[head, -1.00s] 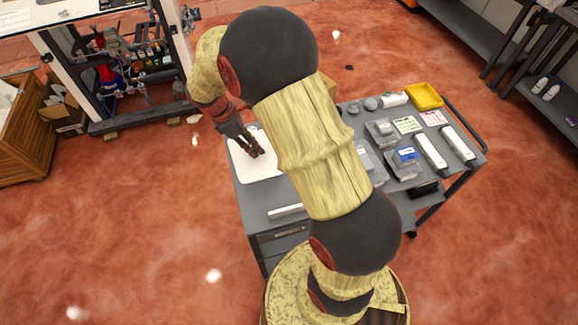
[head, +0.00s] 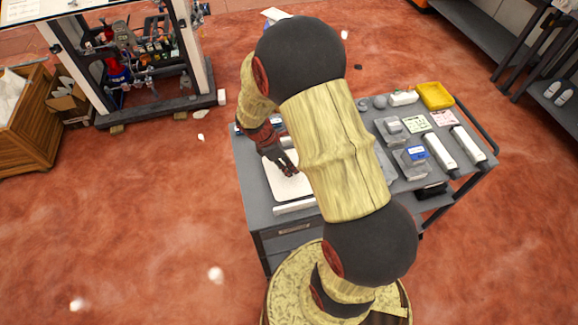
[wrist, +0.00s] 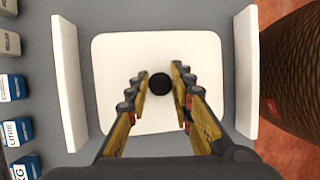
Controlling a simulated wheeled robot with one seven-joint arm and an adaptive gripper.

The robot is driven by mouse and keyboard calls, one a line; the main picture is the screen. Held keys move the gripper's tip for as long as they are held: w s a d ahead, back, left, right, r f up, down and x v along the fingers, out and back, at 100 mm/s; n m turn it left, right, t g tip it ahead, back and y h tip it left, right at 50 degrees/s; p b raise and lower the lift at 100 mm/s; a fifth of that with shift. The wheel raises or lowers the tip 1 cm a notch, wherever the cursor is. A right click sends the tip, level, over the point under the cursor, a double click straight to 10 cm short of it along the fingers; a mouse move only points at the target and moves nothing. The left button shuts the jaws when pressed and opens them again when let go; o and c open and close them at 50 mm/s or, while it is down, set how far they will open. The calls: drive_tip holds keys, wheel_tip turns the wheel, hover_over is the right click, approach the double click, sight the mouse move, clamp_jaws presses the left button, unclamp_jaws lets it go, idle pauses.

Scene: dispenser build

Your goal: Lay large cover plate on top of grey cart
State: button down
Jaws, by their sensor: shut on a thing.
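The large cover plate (head: 287,188) is a white rounded square with a black knob (wrist: 159,84) at its middle. My gripper (head: 290,171) is shut on the knob, with one finger on each side of it in the wrist view (wrist: 160,86). The plate (wrist: 125,60) is level over the left part of the grey cart (head: 258,212). It lies between two white bars, one at its left (wrist: 68,80) and one at its right (wrist: 246,72) in the wrist view. I cannot tell whether it touches the cart top. My arm hides part of the cart.
The cart's right part holds a yellow tray (head: 435,95), white bars (head: 440,153), clear boxes and cards. Small labelled boxes (wrist: 14,90) line the left edge of the wrist view. A white-framed machine (head: 130,60) and a wooden crate (head: 25,125) stand at the back left.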

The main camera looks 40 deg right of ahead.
drive_tip(key=c, duration=1.6)
unclamp_jaws()
drive_tip(key=shift+f, duration=0.1)
drive_tip(key=shift+o, duration=0.2)
drive_tip(key=w+a+r+m+t+p, duration=0.15)
drive_tip(key=a+r, duration=0.25)
drive_tip(key=r, duration=0.6)
drive_tip(key=a+r+m+t+p, duration=0.15)
drive_tip(key=a+r, duration=0.25)
drive_tip(key=r, duration=0.6)
drive_tip(key=s+a+r+m+t+y, duration=0.3)
drive_tip(key=s+a+r+m+t, duration=0.2)
drive_tip(key=s+a+r+m, duration=0.4)
drive_tip(key=s+a+r, duration=0.2)
drive_tip(key=s+r, duration=0.2)
drive_tip(key=r, duration=0.1)
drive_tip(key=shift+s+a+m+y+b, duration=0.3)
drive_tip(key=shift+a+y+b, duration=0.05)
drive_tip(key=shift+a+y, duration=0.05)
drive_tip(key=shift+f, duration=0.2)
